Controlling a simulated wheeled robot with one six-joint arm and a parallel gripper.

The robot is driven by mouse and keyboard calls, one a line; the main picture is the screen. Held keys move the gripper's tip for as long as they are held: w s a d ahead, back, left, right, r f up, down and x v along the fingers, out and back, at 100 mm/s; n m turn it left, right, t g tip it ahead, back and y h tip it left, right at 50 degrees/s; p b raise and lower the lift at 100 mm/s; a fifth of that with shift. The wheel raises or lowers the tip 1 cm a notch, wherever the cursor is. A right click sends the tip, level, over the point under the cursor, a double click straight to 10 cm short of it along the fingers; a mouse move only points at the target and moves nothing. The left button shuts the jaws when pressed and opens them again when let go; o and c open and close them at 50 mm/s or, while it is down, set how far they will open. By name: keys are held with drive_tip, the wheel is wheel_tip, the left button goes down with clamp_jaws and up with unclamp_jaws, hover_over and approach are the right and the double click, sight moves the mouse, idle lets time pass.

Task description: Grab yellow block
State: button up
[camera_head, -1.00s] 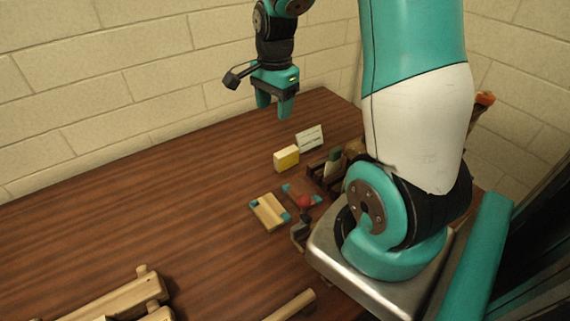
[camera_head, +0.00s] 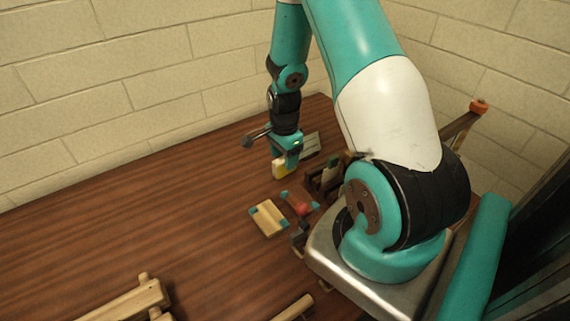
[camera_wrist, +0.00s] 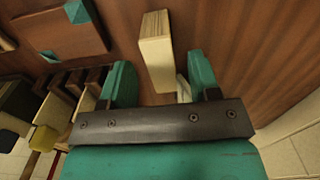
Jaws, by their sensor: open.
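The yellow block (camera_head: 280,171) stands on the brown table below my gripper, which partly covers it in the head view. In the wrist view the block (camera_wrist: 157,62) shows a cream long face and a narrow tan top end, and lies between the two teal fingers. My gripper (camera_head: 286,162) is open and pointed down at the block. In the wrist view the fingers (camera_wrist: 160,68) are spread either side of it, with a visible gap on both sides. I cannot tell how far down the fingers reach along it.
A light wooden piece with teal corners (camera_head: 268,217) and a red knob (camera_head: 303,208) lie nearer. Pale wooden bars (camera_head: 125,303) lie front left. The table's left side is clear.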

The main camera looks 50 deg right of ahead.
drive_tip(key=shift+d+f+p, duration=0.2)
drive_tip(key=shift+f+p, duration=0.3)
drive_tip(key=shift+f, duration=1.45)
drive_tip(key=shift+c, duration=0.4)
drive_tip(key=c, duration=0.9)
drive_tip(key=shift+c, duration=0.2)
